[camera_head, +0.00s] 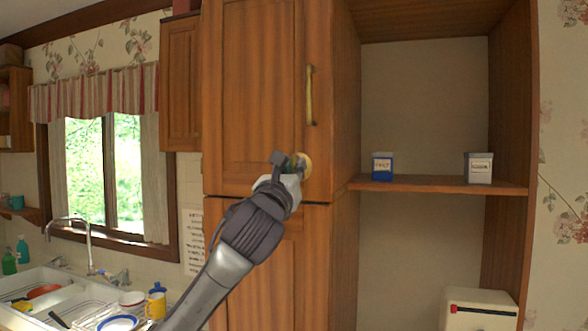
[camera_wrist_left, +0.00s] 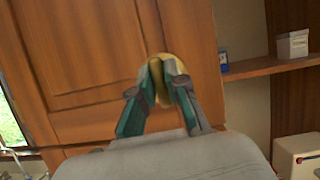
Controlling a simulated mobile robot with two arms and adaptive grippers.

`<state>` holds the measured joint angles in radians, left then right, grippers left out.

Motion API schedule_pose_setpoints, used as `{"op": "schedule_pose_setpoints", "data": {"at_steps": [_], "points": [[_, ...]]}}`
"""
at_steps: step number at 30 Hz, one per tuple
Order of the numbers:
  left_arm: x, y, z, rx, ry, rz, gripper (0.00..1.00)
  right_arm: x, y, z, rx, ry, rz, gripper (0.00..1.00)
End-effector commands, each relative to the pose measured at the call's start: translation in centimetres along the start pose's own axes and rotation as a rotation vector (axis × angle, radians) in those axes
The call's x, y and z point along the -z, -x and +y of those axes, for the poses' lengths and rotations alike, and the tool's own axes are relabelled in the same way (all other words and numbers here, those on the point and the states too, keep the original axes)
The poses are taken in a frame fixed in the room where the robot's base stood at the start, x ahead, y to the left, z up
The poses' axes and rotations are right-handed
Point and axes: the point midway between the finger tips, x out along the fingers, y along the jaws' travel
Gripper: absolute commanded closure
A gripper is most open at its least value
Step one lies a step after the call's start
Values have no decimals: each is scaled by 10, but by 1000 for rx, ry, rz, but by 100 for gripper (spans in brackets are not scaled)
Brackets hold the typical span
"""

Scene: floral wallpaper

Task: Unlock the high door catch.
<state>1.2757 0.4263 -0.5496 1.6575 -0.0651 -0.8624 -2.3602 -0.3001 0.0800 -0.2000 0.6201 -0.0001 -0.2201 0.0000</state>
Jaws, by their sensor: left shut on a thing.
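A tall wooden cupboard door (camera_head: 255,90) with a long brass handle (camera_head: 309,95) fills the middle of the head view. The round brass catch (camera_head: 306,166) sits near the door's lower right edge, below the handle. My left gripper (camera_head: 298,165) reaches up from below and is at the catch. In the left wrist view, the two green-grey fingers (camera_wrist_left: 161,90) are closed on the brass catch (camera_wrist_left: 173,64), which shows between and behind their tips. The fingers hide part of it. The door looks closed. My right gripper is in neither view.
An open shelf (camera_head: 440,184) right of the cupboard holds a blue-and-white box (camera_head: 382,167) and a white box (camera_head: 478,168). A white appliance (camera_head: 480,309) stands below. A sink (camera_head: 40,286) with dishes is at lower left, under a window.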

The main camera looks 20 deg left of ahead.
Motion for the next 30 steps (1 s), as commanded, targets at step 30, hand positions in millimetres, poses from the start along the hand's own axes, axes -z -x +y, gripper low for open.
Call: {"op": "schedule_pose_setpoints", "data": {"at_steps": [30], "points": [[-1, 0, -1, -339, 821, 1, 100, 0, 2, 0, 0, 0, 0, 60]]}}
